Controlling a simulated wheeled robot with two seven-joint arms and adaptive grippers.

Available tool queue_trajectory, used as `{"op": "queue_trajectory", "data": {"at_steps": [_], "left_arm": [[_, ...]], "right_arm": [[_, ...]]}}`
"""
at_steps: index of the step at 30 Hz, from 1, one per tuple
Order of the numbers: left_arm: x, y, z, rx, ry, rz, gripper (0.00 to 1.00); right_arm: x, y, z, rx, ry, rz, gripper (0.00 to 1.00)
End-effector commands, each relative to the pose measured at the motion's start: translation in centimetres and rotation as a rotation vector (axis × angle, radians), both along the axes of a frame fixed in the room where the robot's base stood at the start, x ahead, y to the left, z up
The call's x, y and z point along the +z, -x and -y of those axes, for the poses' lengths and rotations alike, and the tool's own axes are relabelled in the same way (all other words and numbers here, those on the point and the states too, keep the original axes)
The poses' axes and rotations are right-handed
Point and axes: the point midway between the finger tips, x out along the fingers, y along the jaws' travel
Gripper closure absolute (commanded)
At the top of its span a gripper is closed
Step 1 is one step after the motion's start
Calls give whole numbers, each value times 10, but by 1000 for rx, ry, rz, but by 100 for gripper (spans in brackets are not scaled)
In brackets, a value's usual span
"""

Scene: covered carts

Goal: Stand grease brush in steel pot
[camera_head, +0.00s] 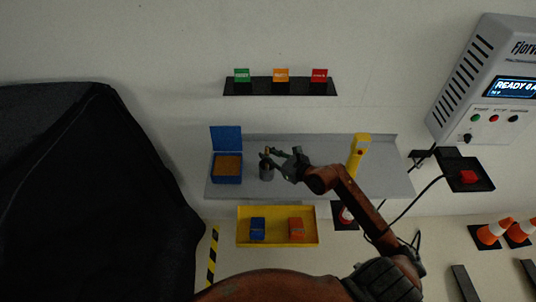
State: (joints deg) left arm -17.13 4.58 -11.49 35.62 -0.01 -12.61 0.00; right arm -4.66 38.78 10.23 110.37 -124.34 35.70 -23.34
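The small grey steel pot (266,173) stands on the grey shelf (315,185), just right of a blue box. A small tan and dark piece, which looks like the upper part of the grease brush (267,150), shows over the pot's mouth. My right gripper (271,155) reaches in from the right, with its fingertips at this piece, above the pot. The fingers are too small and dark to tell whether they are shut on it. The brush's lower part is hidden. My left gripper is not in view.
The open blue box (227,167) holds brown material. A yellow tool (358,155) stands right of my wrist. Below the shelf, a yellow tray (278,240) holds a blue and an orange block. A black-covered cart (95,190) fills the left; a cable hangs at right.

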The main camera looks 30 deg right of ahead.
Motion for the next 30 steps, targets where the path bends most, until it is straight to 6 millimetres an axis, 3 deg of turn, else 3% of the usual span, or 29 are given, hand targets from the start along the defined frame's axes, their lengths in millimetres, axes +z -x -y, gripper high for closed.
{"op": "queue_trajectory", "data": {"at_steps": [6, 17, 30], "left_arm": [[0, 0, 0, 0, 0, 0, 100], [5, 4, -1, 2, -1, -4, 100], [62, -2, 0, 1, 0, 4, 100]], "right_arm": [[0, 0, 0, 0, 0, 0, 66], [6, 0, 0, 0, 1, 0, 66], [80, 0, 0, 0, 0, 0, 66]]}}
